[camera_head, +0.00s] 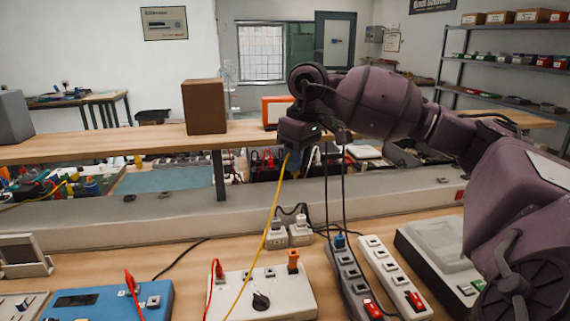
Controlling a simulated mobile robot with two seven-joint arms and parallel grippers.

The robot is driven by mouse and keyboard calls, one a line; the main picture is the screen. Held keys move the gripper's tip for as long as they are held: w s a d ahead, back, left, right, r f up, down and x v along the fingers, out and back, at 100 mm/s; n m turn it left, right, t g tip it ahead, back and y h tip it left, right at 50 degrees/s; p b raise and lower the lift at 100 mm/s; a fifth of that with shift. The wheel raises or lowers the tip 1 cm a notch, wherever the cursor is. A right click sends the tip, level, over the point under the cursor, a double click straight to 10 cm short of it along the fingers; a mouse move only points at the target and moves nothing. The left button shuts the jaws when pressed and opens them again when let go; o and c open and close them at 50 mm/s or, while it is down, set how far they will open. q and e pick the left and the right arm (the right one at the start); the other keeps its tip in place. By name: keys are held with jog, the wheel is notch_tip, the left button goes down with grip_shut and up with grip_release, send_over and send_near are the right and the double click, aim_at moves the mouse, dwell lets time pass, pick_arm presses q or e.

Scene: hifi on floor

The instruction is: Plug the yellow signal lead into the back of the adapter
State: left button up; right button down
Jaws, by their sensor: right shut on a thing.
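My right gripper (294,146) is above the back of the bench, in front of the wooden shelf. It is shut on the upper end of the yellow signal lead (267,229). The lead slants down from it to the white box (285,292) at the front. The plug end is hidden or too small to make out. I cannot tell for sure which thing is the adapter. Two small grey plug-like blocks, one left (277,237) and one right (301,233), stand below the gripper with dark cables. An orange-framed device (272,109) is partly hidden behind the gripper. My left gripper is out of view.
A grey power strip (347,271) and a white power strip (383,262) lie right of the blocks. A blue box (98,300) with a red lead is at front left. A brown box (204,106) stands on the raised shelf (100,145). Dark cables hang beside my gripper.

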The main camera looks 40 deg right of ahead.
notch_tip(320, 180, down, 19)
jog(key=b, duration=0.5)
jog(key=shift+r+b, duration=0.2)
jog(key=shift+b, duration=0.1)
jog(key=shift+f, duration=0.4)
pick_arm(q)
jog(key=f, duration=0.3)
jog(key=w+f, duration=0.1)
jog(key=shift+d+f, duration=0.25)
pick_arm(e)
jog(key=shift+f, duration=0.15)
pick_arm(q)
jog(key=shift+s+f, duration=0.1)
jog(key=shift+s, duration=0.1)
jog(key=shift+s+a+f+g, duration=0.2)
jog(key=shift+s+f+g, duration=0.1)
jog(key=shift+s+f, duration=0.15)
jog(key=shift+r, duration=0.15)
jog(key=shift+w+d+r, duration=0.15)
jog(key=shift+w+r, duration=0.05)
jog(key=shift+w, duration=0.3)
pick_arm(e)
jog(key=shift+f, duration=0.15)
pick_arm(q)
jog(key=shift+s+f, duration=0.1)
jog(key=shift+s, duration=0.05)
pick_arm(e)
jog(key=shift+f, duration=0.1)
